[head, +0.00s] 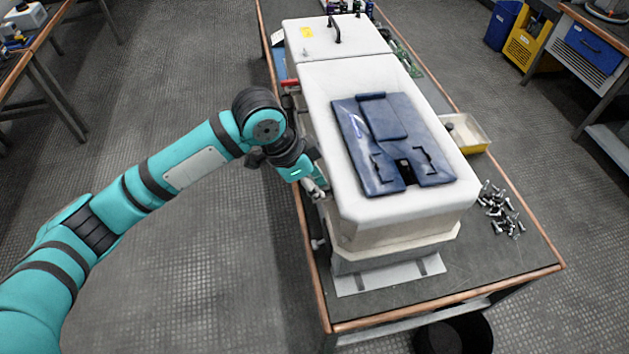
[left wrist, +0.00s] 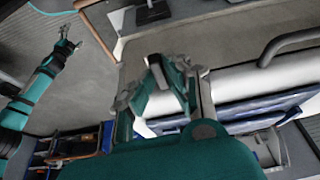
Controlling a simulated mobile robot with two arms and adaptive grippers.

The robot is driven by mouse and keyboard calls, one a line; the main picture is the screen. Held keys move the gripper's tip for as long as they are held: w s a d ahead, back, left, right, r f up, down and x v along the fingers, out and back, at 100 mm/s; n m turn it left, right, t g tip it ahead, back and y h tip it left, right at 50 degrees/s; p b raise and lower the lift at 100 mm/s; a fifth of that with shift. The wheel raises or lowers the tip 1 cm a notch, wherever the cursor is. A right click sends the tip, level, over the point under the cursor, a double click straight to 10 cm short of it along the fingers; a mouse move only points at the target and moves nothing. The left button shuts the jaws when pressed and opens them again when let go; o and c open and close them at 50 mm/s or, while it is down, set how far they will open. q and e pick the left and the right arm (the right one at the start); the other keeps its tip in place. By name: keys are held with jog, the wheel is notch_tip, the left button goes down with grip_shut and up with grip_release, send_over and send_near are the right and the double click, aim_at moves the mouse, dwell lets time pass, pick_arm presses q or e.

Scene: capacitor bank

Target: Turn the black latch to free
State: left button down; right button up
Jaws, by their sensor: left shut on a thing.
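The white capacitor-bank case (head: 330,125) stands on the workbench, with a blue panel on its sloped top. My left gripper (head: 316,188) is at the case's left side, low along the wall. In the left wrist view my left gripper (left wrist: 168,75) has its fingers closed around a small dark piece (left wrist: 157,70), which looks like the black latch. In the head view my wrist and the case wall hide the latch, and its angle cannot be told. My right gripper (left wrist: 68,43) shows small in the left wrist view, its fingers apart and empty.
A blue panel (head: 372,150) with handles lies on the case. A red lever (head: 291,84) sticks out from the case's left side. Several loose bolts (head: 502,208) and a yellow-rimmed tray (head: 470,135) are on the bench right of the case. The floor left of the bench is clear.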

pick_arm(q)
jog(key=n+p, duration=0.2)
jog(key=p, duration=0.1)
jog(key=n+t+p, duration=0.1)
jog(key=n+p, duration=0.1)
jog(key=p, duration=0.1)
jog(key=n+t+y+p, duration=0.1)
jog(key=n+p, duration=0.1)
jog(key=p, duration=0.1)
jog(key=shift+s+d+r, duration=0.15)
jog(key=shift+s+r, duration=0.1)
jog(key=shift+r, duration=0.05)
jog(key=shift+n+p, duration=0.35)
jog(key=shift+n, duration=0.25)
jog(key=n, duration=0.1)
jog(key=n+t+y+p, duration=0.1)
jog(key=shift+d+f+n, duration=0.15)
jog(key=shift+f+n, duration=0.05)
jog(key=shift+n, duration=0.2)
jog(key=n+y, duration=0.1)
jog(key=n, duration=0.2)
jog(key=shift+d+t, duration=0.1)
jog(key=shift+t, duration=0.2)
jog(key=shift+n+y, duration=0.8)
jog(key=shift+n, duration=0.8)
jog(key=c, duration=1.3)
grip_release()
jog(key=shift+c, duration=0.2)
